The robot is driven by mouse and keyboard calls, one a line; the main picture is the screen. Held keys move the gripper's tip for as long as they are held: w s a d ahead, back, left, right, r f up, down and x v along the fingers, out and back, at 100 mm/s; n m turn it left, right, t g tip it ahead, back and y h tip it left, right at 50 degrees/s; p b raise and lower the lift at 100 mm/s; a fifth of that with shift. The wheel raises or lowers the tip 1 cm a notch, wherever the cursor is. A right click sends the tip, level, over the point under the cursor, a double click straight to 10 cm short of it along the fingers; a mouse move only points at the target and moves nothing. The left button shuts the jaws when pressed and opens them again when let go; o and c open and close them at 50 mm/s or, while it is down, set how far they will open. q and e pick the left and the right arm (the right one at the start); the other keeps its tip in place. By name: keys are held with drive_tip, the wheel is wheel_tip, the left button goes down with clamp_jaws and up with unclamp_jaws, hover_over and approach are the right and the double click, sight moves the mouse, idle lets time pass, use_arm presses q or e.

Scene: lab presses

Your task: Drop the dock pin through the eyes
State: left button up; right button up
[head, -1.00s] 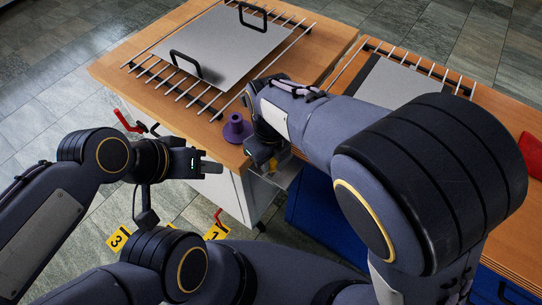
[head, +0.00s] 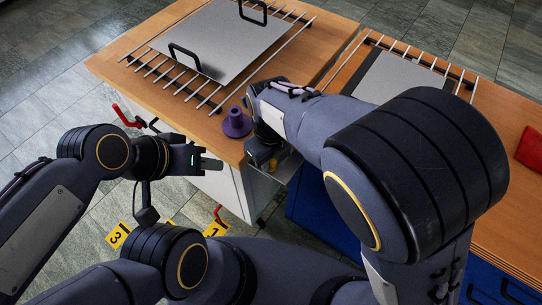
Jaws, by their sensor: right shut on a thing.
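My right gripper (head: 268,163) points down at the near corner of the left wooden-topped cart (head: 150,98), by the gap to the right cart (head: 500,150). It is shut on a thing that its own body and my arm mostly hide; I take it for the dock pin. The eyes cannot be made out in this view. A purple round stand (head: 236,123) with a raised neck sits on the left cart's corner, just left of the right gripper and apart from it.
A grey plate (head: 222,42) with two black handles lies on rails on the left cart. The right cart carries rails and a grey plate (head: 400,80). A red lever (head: 125,116) sticks out at the left cart's side. Yellow numbered markers (head: 117,235) stand on the floor.

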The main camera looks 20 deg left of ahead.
drive_tip(key=shift+f, duration=0.25)
drive_tip(key=o, duration=1.1)
drive_tip(key=shift+r, duration=0.1)
wheel_tip(320, 180, up, 8)
drive_tip(key=shift+f+p, duration=0.15)
drive_tip(key=shift+p, duration=0.7)
